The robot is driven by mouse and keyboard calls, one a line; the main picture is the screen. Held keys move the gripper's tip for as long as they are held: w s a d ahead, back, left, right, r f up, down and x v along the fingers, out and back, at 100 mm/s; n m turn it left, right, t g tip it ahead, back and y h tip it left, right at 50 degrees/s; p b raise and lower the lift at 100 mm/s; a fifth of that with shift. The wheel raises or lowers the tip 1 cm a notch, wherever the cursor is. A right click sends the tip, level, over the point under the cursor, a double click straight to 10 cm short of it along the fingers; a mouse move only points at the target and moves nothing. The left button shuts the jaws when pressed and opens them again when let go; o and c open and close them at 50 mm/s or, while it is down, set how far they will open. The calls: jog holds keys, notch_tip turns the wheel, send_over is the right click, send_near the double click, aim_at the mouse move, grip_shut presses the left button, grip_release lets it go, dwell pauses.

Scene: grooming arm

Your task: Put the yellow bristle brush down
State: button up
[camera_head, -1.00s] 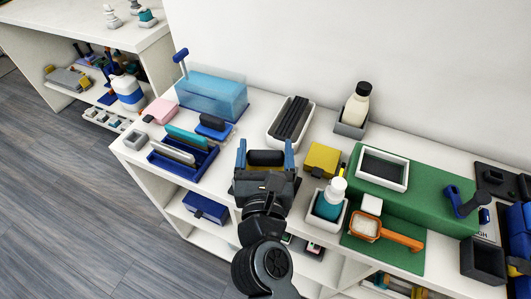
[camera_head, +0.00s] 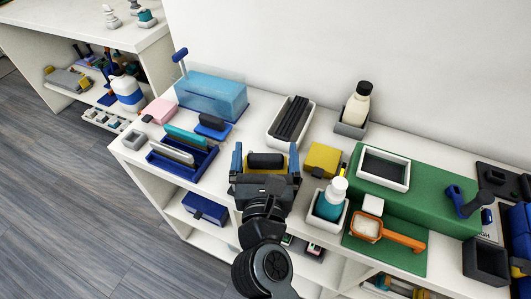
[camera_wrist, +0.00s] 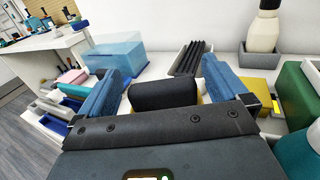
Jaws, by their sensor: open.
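The yellow bristle brush, with a dark rounded top (camera_head: 266,160) and a little yellow showing below it, sits between the fingers of my gripper (camera_head: 265,157) over the white counter top. In the wrist view the brush's dark top (camera_wrist: 165,94) lies between the two blue fingers of my gripper (camera_wrist: 163,84), with gaps on both sides. My gripper is open around the brush, not clamped on it. The brush's underside is hidden by my gripper, so its contact with the counter cannot be seen.
A blue tray (camera_head: 203,169) with upright items stands to the left. A white tray of black bars (camera_head: 271,130) is behind. A yellow block (camera_head: 322,159) and a white holder with a teal bottle (camera_head: 331,205) are close on the right.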

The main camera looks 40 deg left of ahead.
jog(key=shift+r, duration=0.1)
jog(key=shift+r+p, duration=0.25)
jog(key=shift+p, duration=0.05)
jog(key=shift+r+p, duration=0.4)
jog(key=shift+r, duration=0.2)
jog(key=b+v, duration=0.1)
jog(key=v, duration=1.1)
jog(key=shift+f+b, duration=0.3)
jog(key=shift+f, duration=0.05)
